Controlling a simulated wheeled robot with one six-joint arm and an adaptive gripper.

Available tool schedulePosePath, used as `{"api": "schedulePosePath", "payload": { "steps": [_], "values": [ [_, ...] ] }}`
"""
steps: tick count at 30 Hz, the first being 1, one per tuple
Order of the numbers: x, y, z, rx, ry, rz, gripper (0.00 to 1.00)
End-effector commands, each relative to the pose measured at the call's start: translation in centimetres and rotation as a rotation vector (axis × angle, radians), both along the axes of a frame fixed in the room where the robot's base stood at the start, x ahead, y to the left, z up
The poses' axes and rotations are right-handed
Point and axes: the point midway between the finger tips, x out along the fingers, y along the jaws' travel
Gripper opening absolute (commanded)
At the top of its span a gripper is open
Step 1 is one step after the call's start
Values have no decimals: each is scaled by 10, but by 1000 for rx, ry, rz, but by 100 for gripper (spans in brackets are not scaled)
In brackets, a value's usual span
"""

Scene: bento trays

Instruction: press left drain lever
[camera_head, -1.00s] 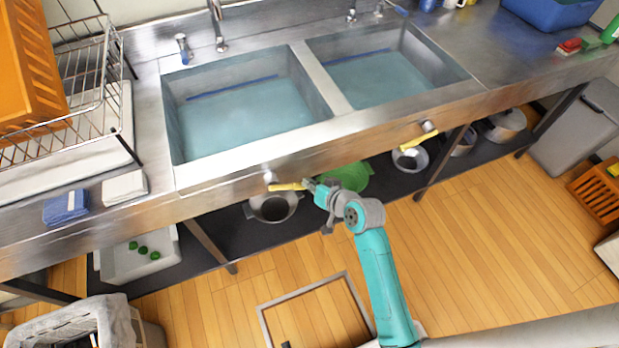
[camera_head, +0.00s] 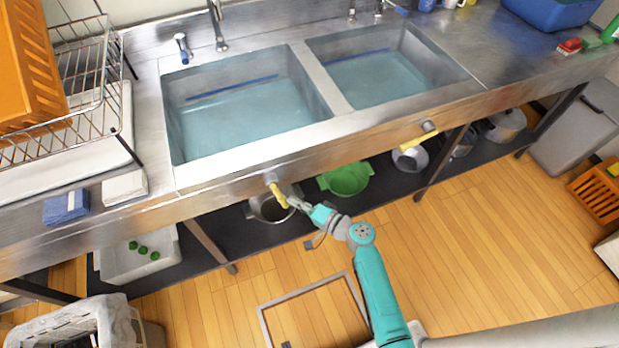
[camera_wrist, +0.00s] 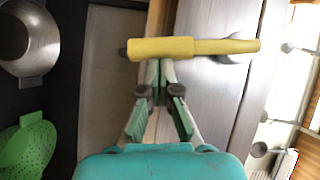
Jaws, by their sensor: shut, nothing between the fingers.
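The left drain lever (camera_head: 279,196) is a yellow handle on a round metal pivot on the front face of the sink counter, below the left basin. It points steeply down and slightly right. My gripper (camera_head: 294,196) is shut and empty, with its tips right at the lever's right side. In the wrist view the yellow lever (camera_wrist: 165,48) lies across, just beyond my shut fingertips (camera_wrist: 162,72). They look to be touching or nearly so; I cannot tell for sure. The left basin (camera_head: 240,117) holds bluish water.
The right drain lever (camera_head: 419,141) sits on the same front face and lies nearly level. A metal pot (camera_head: 270,210) and a green colander (camera_head: 346,180) stand on the dark shelf below. The wooden floor in front is mostly clear.

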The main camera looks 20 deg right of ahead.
Motion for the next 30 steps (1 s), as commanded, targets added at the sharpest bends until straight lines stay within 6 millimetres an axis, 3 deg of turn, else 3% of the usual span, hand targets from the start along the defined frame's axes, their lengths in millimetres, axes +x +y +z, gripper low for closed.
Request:
{"api": "schedulePosePath", "payload": {
  "steps": [12, 30],
  "values": [
    [0, 19, -8, -8, 0, 1, 0],
    [-1, 24, -10, -9, 1, 6, 0]
  ]
}}
